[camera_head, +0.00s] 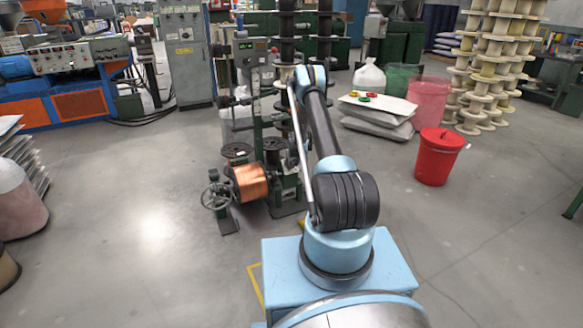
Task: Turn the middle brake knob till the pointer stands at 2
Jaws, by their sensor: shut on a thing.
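My arm reaches forward from the blue base to the green winding machine (258,105). Its far blue joint is in front of the machine's upper right part. My gripper is hidden behind the arm's far end, so I cannot see its fingers or what they touch. The middle brake knob, its pointer and the scale with the 2 cannot be made out. A small panel (252,46) with a red and a green spot tops the machine. A copper spool (250,182) sits low at its front.
A handwheel (216,197) stands left of the copper spool. A red bucket (439,157) stands to the right, before stacked pale spools (490,65). Grey sacks (378,124) lie right of the arm. Open floor (140,200) lies to the left.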

